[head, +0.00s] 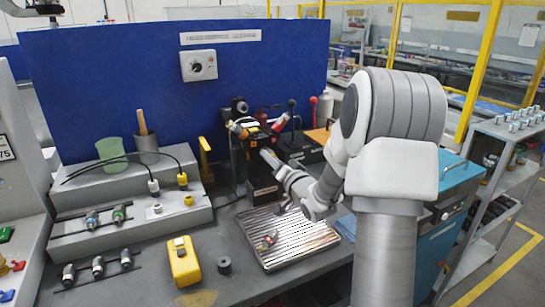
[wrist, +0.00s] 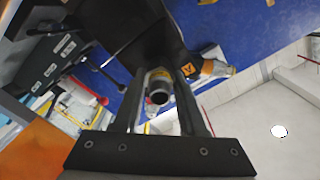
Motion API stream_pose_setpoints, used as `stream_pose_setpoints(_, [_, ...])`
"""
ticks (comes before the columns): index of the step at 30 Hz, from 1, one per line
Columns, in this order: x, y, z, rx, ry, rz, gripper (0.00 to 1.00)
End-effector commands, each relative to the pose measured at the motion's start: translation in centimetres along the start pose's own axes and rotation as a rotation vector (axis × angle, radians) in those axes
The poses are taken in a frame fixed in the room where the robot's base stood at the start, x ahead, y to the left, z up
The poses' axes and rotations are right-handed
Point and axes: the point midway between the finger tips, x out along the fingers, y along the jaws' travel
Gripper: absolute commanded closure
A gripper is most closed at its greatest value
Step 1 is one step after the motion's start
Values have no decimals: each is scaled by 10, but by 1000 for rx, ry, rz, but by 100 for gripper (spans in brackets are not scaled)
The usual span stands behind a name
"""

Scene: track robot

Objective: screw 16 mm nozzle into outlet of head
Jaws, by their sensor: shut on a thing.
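My gripper (head: 271,160) reaches in from the right, close to the black head (head: 246,162) that stands at the back of the bench. In the wrist view my gripper (wrist: 160,82) is shut, its two dark fingers on either side of a short metal nozzle (wrist: 159,96) with a round dark opening facing the camera. The black body of the head (wrist: 155,35) is right behind the nozzle. The fingers hide the outlet, so I cannot tell whether the nozzle touches it or is threaded in. The nozzle's size cannot be read.
A ribbed metal drip tray (head: 318,252) lies below, with a small metal part (head: 267,241) on it. Several nozzles lie on the grey stepped rack (head: 130,235) at left. A yellow device (head: 184,262) stands in front of it. A blue panel (head: 120,90) closes the back.

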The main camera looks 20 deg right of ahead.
Motion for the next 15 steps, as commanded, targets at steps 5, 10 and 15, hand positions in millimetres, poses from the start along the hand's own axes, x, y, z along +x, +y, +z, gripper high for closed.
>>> stream_pose_setpoints(5, [0, -1, -4, 156, 3, 2, 100])
stream_pose_setpoints(10, [0, -1, -3, 300, 3, 3, 100])
stream_pose_setpoints(15, [0, -1, -3, 442, 3, 2, 100])
